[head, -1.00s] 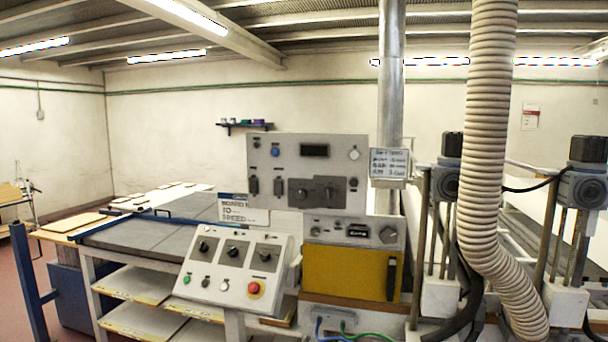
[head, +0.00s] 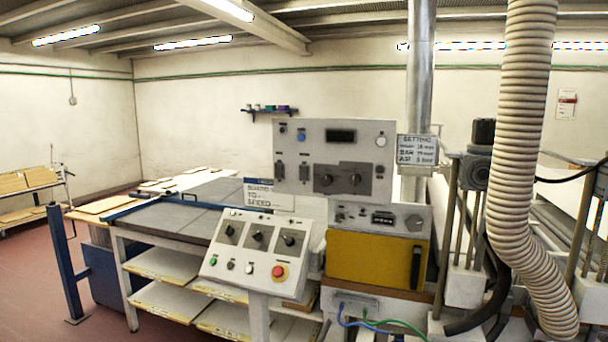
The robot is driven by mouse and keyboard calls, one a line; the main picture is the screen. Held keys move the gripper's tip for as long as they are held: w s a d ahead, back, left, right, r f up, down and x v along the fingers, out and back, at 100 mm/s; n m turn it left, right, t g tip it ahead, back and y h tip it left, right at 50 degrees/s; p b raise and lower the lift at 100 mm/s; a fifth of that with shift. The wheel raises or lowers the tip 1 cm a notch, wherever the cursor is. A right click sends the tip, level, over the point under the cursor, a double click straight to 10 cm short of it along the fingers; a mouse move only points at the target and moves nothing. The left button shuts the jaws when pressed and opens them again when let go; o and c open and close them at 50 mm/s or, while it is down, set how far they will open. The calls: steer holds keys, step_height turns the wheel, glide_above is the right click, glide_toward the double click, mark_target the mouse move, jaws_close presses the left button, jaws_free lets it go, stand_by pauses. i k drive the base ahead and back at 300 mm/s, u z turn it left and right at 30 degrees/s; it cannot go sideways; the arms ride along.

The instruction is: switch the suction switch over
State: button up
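A tilted white control console (head: 219,274) stands on a post in the middle of the head view. It carries three black rotary switches on grey plates: left (head: 230,230), middle (head: 257,236) and right (head: 289,238). The labels are too small to read, so I cannot tell which one is the suction switch. An upright grey panel (head: 360,140) behind has a display, two large dark knobs and smaller switches. My gripper is not in view.
A yellow-fronted cabinet (head: 368,262) stands right of the console. A ribbed hose (head: 512,150) hangs at the right beside metal posts. A grey-topped table (head: 178,218) with shelves of boards is at the left. A blue post (head: 63,262) rises from open red floor (head: 30,300).

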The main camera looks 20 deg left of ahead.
mark_target(303, 170)
steer(key=u, duration=0.7)
steer(key=i, duration=1.4)
steer(key=u, duration=2.6)
